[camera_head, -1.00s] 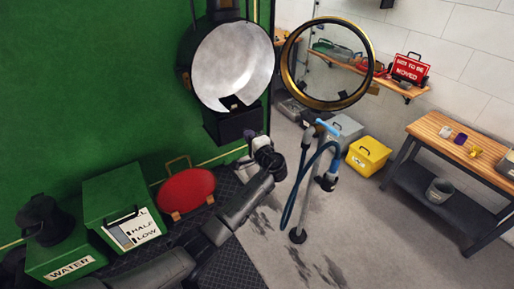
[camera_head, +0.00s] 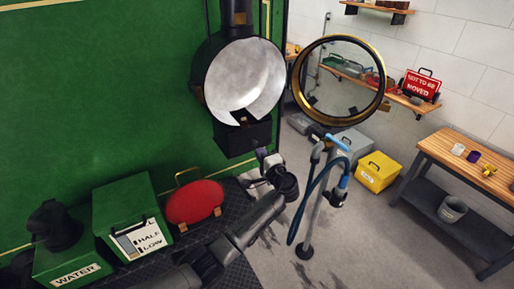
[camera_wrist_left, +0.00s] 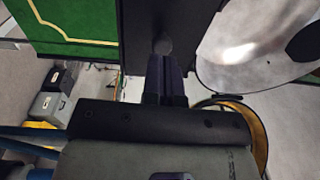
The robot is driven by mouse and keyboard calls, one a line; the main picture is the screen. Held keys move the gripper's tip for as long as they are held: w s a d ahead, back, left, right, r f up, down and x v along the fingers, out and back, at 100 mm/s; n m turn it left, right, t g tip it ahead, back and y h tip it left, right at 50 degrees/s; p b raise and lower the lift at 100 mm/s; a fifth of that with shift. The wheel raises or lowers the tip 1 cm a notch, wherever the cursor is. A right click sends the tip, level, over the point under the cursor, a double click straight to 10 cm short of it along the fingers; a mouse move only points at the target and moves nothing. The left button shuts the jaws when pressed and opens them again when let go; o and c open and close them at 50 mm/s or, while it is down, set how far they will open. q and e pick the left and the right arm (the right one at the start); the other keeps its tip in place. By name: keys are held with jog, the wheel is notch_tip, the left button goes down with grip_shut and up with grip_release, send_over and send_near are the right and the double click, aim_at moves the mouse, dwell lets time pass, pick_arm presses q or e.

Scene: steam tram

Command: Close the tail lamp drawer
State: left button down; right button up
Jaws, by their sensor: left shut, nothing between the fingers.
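The tail lamp (camera_head: 240,80) is a round black housing with a pale silver inside, on the green tram end. Its glass door with a brass ring (camera_head: 342,80) stands open to the right. Below the housing is the black drawer (camera_head: 243,139); how far it stands out is hard to tell. My left gripper (camera_head: 266,158) is just below and right of the drawer. In the left wrist view, its shut, empty fingers (camera_wrist_left: 165,80) point at a dark front with a round knob (camera_wrist_left: 163,45). They overlap its lower part; I cannot tell whether they touch.
A blue-handled stand with a hose (camera_head: 325,190) stands right of my left arm. A red disc (camera_head: 194,202), a green box with a level label (camera_head: 128,215) and a WATER box (camera_head: 75,265) are at lower left. A yellow box (camera_head: 378,172) and workbench (camera_head: 465,155) are at right.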

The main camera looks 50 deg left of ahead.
pick_arm(q)
jog(key=b+v, duration=0.1)
jog(key=v, duration=1)
jog(key=shift+d, duration=0.2)
jog(key=shift+w, duration=0.15)
